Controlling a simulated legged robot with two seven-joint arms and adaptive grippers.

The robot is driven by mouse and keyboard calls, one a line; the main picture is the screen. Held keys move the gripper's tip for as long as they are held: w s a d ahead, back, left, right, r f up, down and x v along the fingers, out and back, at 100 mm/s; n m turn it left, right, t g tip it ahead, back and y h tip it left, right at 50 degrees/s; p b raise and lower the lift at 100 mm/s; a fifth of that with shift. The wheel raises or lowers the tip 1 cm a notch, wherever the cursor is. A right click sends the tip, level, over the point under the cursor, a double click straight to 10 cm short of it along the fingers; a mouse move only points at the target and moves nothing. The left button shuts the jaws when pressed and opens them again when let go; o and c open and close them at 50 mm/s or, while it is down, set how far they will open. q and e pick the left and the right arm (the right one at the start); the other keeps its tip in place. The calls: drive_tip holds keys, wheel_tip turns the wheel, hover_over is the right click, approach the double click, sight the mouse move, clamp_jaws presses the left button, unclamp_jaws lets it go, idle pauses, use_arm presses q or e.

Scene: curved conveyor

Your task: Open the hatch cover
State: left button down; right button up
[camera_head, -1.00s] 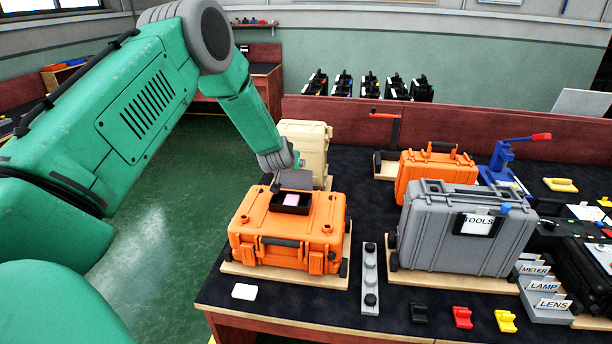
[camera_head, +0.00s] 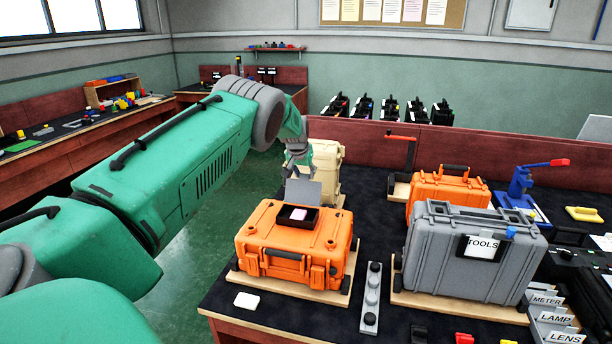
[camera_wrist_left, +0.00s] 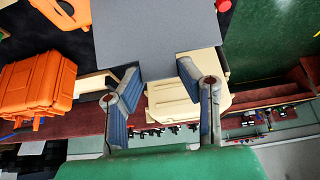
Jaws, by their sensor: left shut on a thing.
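The orange case (camera_head: 282,243) lies flat on a wooden base near the table's front left corner. A dark square opening (camera_head: 283,215) in its top shows a pale pink thing (camera_head: 298,213) inside. The grey hatch cover (camera_head: 303,191) stands up at the opening's far edge. My left gripper (camera_head: 298,174) is above the case, shut on the cover's upper edge. In the left wrist view, the cover (camera_wrist_left: 155,32) is a flat grey plate, its edge between the fingertips (camera_wrist_left: 160,78). My right gripper is not in view.
A beige case (camera_head: 328,170) stands just behind the orange one. A grey TOOLS case (camera_head: 450,258) and a second orange case (camera_head: 432,188) are to the right. A grey strip with knobs (camera_head: 371,300) and a white card (camera_head: 246,300) lie near the front edge.

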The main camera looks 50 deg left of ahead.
use_arm(q)
drive_tip(key=shift+w+a+r, duration=0.1)
drive_tip(key=shift+w+r, duration=0.1)
drive_tip(key=shift+r, duration=0.05)
drive_tip(key=c, duration=1.4)
unclamp_jaws()
drive_tip(key=shift+c, duration=0.2)
drive_tip(key=o, duration=0.3)
drive_tip(key=shift+w+a+f, duration=0.1)
drive_tip(key=shift+f, duration=0.2)
drive_tip(key=v, duration=1.1)
drive_tip(key=shift+r, duration=0.3)
